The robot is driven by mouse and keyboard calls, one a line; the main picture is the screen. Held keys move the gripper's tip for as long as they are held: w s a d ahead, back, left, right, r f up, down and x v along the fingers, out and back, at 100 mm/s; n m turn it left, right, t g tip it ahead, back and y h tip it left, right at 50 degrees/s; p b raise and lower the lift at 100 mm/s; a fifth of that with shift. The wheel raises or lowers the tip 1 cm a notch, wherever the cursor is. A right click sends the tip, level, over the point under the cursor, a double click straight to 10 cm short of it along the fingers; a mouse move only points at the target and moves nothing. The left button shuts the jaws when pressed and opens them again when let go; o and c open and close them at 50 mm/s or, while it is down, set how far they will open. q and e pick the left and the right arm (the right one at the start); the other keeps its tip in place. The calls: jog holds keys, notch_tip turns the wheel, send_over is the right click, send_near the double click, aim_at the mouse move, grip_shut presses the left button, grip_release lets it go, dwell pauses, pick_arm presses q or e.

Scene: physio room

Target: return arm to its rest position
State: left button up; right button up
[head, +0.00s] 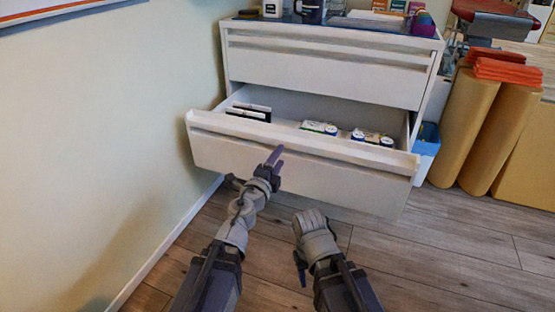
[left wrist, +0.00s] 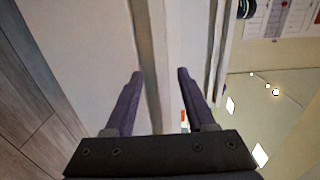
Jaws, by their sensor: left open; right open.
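My left gripper (head: 275,157) is in front of the open lower drawer (head: 230,150) of the white cabinet (head: 320,72). Its purple fingers overlap the drawer front in the head view. In the left wrist view its two fingers (left wrist: 160,76) are spread apart with nothing held. A pale strip runs between them there, and I cannot tell whether they touch it. My right gripper (head: 301,268) is lower, above the wooden floor and in front of the cabinet. Its fingers point downward, are small in the picture and show nothing held.
The drawer holds dark-and-white boxes (head: 249,112) and small packs (head: 319,128). A mug (head: 312,11) stands on the cabinet top. A blue-and-white bin (head: 427,146) and tan rolls (head: 464,126) stand at the right. A wall (head: 110,130) closes the left side. Floor (head: 450,250) is free at the right.

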pick_arm(q)
jog(key=s+a+r+n+g+y+p, duration=0.1)
jog(key=a+r+n+g+y+p, duration=0.25)
jog(key=a+n+y+p, duration=0.7)
jog(key=s+d+f+n+g+h+p, duration=0.1)
jog(key=s+d+n+g+p, duration=0.15)
jog(key=s+g+p, duration=0.4)
jog(key=s+d+n+g+h+p, duration=0.1)
jog(key=s+d+n+g+p, duration=0.2)
jog(key=s, duration=0.6)
jog(key=s+d+f+n+g+h+p, duration=0.1)
jog(key=s+d+n+g+h+p, duration=0.1)
jog(key=s+d+g+p, duration=0.4)
notch_tip(320, 180, up, 37)
jog(key=a+t+p, duration=0.1)
jog(key=a+p, duration=0.1)
jog(key=p, duration=3.2)
jog(key=shift+s+t, duration=0.3)
jog(key=shift+s, duration=0.15)
